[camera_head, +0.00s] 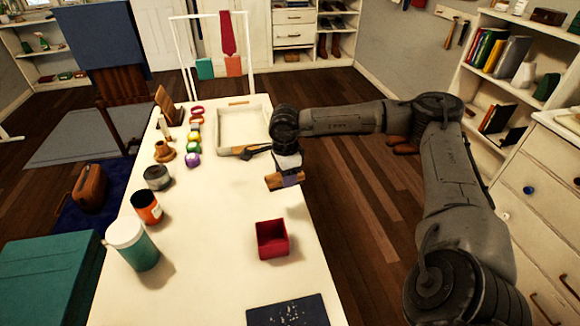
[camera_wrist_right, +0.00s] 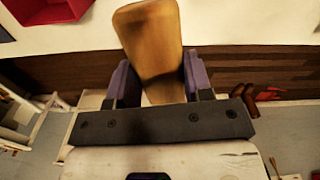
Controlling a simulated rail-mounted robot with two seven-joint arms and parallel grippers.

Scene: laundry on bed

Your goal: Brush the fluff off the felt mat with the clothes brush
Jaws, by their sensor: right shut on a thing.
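The clothes brush, seen as a wooden block (camera_head: 273,182), is held in my right gripper (camera_head: 287,177) above the right side of the white table. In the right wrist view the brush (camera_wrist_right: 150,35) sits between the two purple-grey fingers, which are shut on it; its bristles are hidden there. The felt mat (camera_head: 288,312) is dark blue and lies at the near edge of the picture, partly cut off, with pale fluff specks on it. The brush is well apart from the mat, farther up the table. My left gripper is not in view.
A red open box (camera_head: 272,250) stands between the gripper and the mat. A white tray (camera_head: 222,134) lies farther back. The table middle is clear.

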